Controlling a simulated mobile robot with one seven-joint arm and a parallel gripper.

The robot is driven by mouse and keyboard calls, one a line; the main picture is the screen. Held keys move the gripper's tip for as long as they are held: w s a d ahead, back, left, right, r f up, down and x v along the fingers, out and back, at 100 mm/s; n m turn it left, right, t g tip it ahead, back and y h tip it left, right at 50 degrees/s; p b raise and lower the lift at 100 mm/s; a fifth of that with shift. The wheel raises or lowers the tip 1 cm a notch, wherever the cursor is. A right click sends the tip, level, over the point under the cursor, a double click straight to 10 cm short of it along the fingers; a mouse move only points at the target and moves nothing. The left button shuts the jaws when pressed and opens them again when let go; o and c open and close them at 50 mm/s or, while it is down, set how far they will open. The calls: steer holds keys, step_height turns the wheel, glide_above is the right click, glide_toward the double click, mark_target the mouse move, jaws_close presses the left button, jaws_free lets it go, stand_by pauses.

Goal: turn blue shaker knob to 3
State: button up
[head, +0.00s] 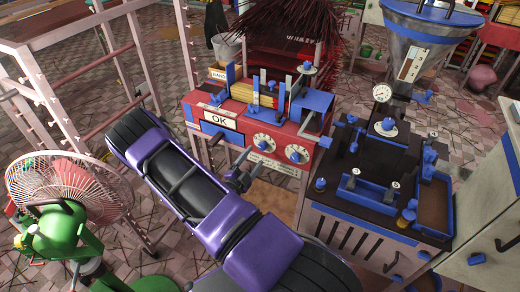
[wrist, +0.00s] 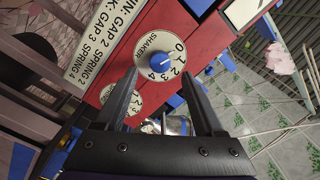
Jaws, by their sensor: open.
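The shaker dial is a white disc marked 0 to 4, on the red machine's front. In the wrist view its blue shaker knob (wrist: 158,62) sits at the disc's middle, straight ahead between my fingertips. Its exact pointer setting is hard to tell. My gripper (wrist: 160,80) is open, with nothing between its fingers, and looks apart from the knob. In the head view my gripper (head: 242,174) is just below and left of the two dials. The left dial (head: 263,143), likely the shaker, and the right dial (head: 297,154) each have a blue knob.
A second white dial (wrist: 147,128) is partly hidden by my left finger. A label sheet (wrist: 100,45) lies beside the dials. The red machine (head: 230,138) carries an OK sign. A dark machine (head: 365,170) stands close to its right. A green fan (head: 62,225) is at far left.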

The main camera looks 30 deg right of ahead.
mark_target(261, 148)
steer(key=shift+x, duration=2.8)
steer(key=shift+a, duration=0.1)
jaws_close()
